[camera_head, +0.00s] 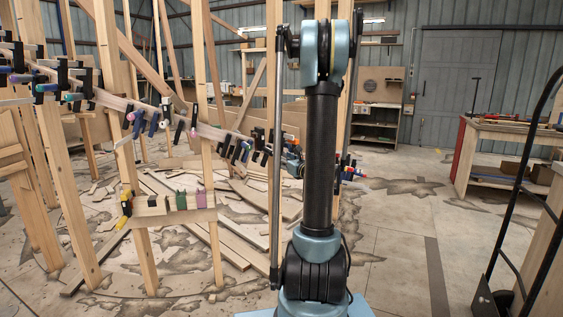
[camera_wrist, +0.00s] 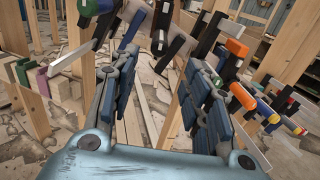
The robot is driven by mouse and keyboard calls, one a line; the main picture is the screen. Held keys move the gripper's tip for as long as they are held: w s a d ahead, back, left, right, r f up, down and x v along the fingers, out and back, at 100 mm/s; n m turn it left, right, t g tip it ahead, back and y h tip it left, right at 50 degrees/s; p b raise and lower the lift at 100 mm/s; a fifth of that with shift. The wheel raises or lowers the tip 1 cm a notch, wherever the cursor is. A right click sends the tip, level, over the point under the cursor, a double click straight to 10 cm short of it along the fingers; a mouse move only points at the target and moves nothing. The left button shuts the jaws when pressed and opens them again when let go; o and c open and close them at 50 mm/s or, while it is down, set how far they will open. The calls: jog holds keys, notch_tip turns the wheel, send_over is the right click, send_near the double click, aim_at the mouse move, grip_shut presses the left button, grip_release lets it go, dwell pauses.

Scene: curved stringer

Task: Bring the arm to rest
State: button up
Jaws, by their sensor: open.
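My gripper (camera_wrist: 160,90) shows in the wrist view with its two blue-padded fingers spread apart. It is open, and nothing sits between the fingers. Clamps with orange handles (camera_wrist: 240,96) are close beyond the right finger, and more clamps (camera_wrist: 165,42) are close beyond the fingertips. I cannot tell whether any touch the fingers. In the head view my arm (camera_head: 318,150) stands upright in the middle and hides part of the scene behind it. The gripper itself is mostly hidden there.
A curved wooden stringer (camera_head: 120,103) with many clamps runs across the left, held by wooden posts (camera_head: 140,230). Planks (camera_head: 205,240) lie on the floor. A workbench (camera_head: 510,140) and a hand truck (camera_head: 508,220) stand right. Floor (camera_head: 395,235) between is clear.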

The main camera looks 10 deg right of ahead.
jog(key=shift+s, duration=0.1)
jog(key=s+a+f+n+g+y, duration=0.1)
jog(key=s+a+f+n+g, duration=0.3)
jog(key=s+a+n, duration=0.45)
jog(key=s+a+f+n+g, duration=0.1)
jog(key=s+a+n+g, duration=0.4)
jog(key=s+n, duration=0.55)
jog(key=s+d+f+n+g+h, duration=0.2)
jog(key=s+f+n, duration=0.1)
jog(key=s, duration=0.4)
jog(key=s+d+f+n+g+h, duration=0.2)
jog(key=s+d+n, duration=0.1)
jog(key=s+n, duration=0.3)
jog(key=s+d+f+n+g+h, duration=0.2)
jog(key=s+d+f+n, duration=0.1)
jog(key=s, duration=0.6)
jog(key=shift+s+f+n+h, duration=0.2)
jog(key=shift+f+n+h, duration=0.15)
jog(key=shift+n, duration=0.55)
jog(key=shift+d, duration=0.1)
